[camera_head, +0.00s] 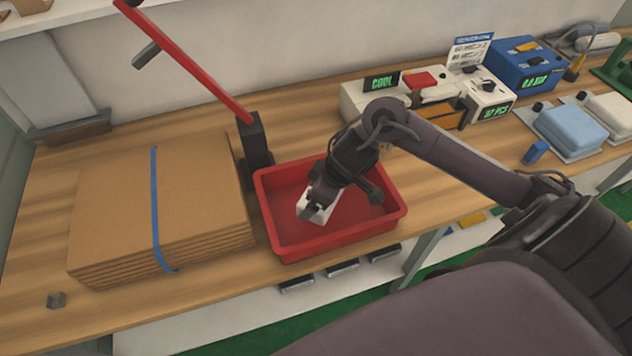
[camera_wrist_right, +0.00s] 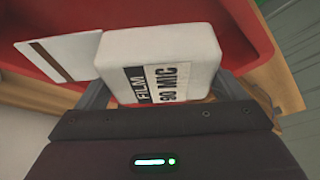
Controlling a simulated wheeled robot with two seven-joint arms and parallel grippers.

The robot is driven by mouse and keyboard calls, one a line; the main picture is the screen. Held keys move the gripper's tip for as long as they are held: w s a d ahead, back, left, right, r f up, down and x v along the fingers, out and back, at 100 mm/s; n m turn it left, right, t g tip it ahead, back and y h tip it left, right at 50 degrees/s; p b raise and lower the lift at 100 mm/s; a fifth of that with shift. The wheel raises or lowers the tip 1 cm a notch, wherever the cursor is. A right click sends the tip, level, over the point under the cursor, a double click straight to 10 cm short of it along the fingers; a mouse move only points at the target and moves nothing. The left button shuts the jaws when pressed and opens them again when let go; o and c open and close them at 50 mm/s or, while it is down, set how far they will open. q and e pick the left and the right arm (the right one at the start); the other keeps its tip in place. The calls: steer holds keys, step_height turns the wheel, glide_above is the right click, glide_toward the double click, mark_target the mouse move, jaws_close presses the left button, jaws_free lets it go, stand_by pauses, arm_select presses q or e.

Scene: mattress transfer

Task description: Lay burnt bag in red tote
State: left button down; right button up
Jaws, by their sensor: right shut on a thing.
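The red tote (camera_head: 290,247) stands on the bench, open at the top. My right gripper (camera_head: 319,208) reaches down into it, shut on a white padded block (camera_wrist_right: 150,48) labelled "FILM 90 MIC". A flat white piece (camera_wrist_right: 62,58) with a brown line across it lies beside the block against the red in the right wrist view; its brown line looks like a scorched seam, so it may be the burnt bag. Whether it touches the block or is held with it, I cannot tell. My left gripper is not in view.
A strapped cardboard stack (camera_head: 120,210) lies left of the tote. A red lever on a black post (camera_head: 254,145) rises behind it. A white machine (camera_head: 375,100) and a blue box (camera_head: 525,66) stand at the back right. A small blue object (camera_head: 536,152) is on the right.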

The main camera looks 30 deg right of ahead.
step_height(320, 180, down, 4)
steer(key=shift+a+f, duration=0.1)
step_height(320, 180, down, 4)
steer(key=shift+f+b, duration=0.2)
steer(key=shift+b, duration=0.35)
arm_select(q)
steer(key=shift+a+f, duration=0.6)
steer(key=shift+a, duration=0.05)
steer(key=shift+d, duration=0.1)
arm_select(e)
steer(key=shift+f, duration=0.15)
steer(key=o, duration=0.8)
steer(key=shift+c, duration=0.2)
